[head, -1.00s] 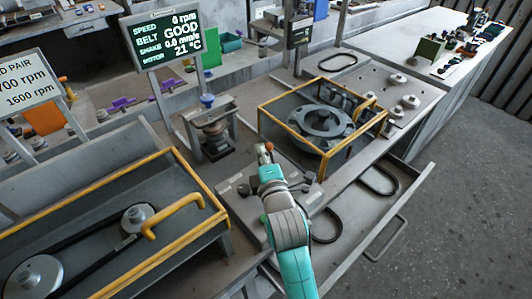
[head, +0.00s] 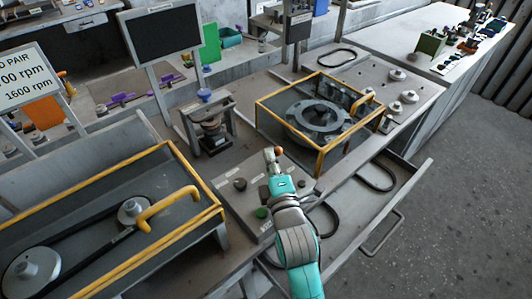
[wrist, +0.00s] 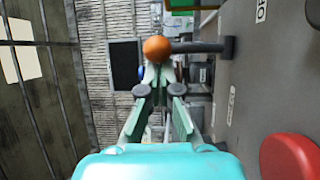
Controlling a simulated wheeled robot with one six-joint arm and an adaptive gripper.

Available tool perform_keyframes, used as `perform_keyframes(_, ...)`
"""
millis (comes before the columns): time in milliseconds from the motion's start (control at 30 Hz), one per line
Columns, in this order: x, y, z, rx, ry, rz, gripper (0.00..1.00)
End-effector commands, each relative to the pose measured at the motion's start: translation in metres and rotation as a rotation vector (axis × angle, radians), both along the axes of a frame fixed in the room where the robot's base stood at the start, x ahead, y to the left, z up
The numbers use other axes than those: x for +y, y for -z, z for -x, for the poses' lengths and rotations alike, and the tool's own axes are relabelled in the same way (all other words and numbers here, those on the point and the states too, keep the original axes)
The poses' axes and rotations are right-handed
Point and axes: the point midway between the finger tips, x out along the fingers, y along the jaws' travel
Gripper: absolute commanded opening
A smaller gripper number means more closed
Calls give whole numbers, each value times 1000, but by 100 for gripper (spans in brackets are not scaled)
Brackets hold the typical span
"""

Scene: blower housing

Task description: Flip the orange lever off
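The orange lever shows as an orange ball knob (wrist: 157,48) on a dark bar that runs right to the grey panel in the wrist view. In the head view its orange tip (head: 278,151) stands just past the end of my arm. My gripper (wrist: 158,80) has its two fingers a little apart with a narrow empty gap between them. The ball lies straight ahead of the fingertips; I cannot tell whether they touch it. In the head view my gripper (head: 277,168) hides the lever's base.
The control panel (head: 232,200) has a green button (head: 262,213) and a dark knob (head: 240,184). A red button (wrist: 290,155) is close at lower right in the wrist view. A yellow-framed blower housing (head: 318,118) stands behind right. The display (head: 163,32) is blank.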

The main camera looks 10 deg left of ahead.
Motion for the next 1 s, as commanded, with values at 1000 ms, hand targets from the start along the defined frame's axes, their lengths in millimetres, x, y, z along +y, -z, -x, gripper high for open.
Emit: perform_keyframes(1000,-45,10,93,2,0,1,0)
